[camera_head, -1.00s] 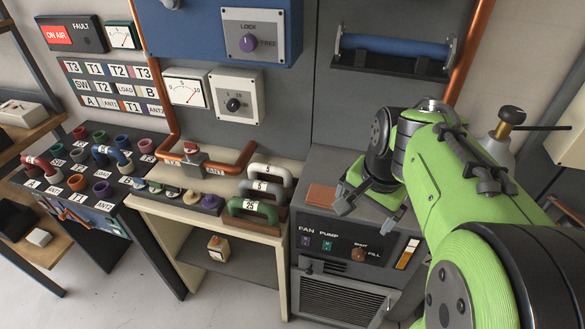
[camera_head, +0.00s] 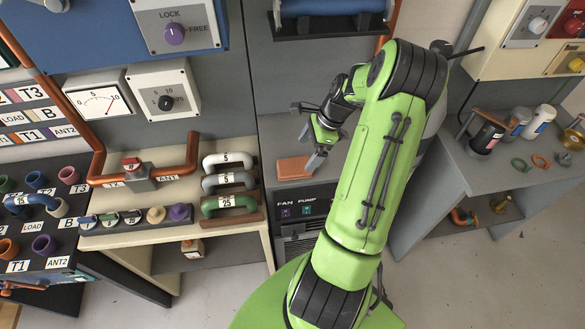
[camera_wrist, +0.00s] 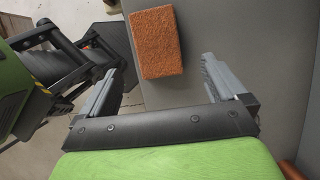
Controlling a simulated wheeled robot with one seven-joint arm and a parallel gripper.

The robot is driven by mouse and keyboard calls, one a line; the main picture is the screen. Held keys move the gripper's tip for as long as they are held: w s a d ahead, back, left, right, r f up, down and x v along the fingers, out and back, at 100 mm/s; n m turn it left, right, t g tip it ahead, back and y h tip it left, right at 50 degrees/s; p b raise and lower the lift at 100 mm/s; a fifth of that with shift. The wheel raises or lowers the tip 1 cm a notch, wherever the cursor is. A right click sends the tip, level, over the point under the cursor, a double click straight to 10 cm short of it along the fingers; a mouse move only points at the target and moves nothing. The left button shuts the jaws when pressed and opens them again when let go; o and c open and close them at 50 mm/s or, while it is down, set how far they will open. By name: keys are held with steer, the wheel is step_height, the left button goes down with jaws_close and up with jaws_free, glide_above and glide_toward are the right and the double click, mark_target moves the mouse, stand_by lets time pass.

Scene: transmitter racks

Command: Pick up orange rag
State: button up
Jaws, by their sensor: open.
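The orange rag (camera_head: 293,168) is a small flat rectangle lying on the grey top of the fan and pump cabinet. In the wrist view the rag (camera_wrist: 155,43) shows a rough orange surface and lies beyond the jaws, a little left of the middle of the gap. My gripper (camera_head: 306,134) is just above and to the right of the rag in the head view, with part of it over the cabinet top. In the wrist view my gripper (camera_wrist: 153,78) is open, its two grey fingers wide apart with nothing between them. The rag is apart from both fingers.
Coloured handles (camera_head: 230,180) stand on the cream bench left of the cabinet. A grey bench (camera_head: 480,178) with cans and rings is on the right. The grey wall panel is close behind the gripper.

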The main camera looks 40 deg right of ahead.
mark_target(299, 165)
steer(key=x, duration=0.5)
steer(key=shift+s+a+f, duration=0.1)
steer(key=shift+a+f, duration=0.05)
steer(key=shift+a, duration=0.1)
steer(key=shift+a+f, duration=0.1)
steer(key=shift+f, duration=0.3)
steer(key=c, duration=1.1)
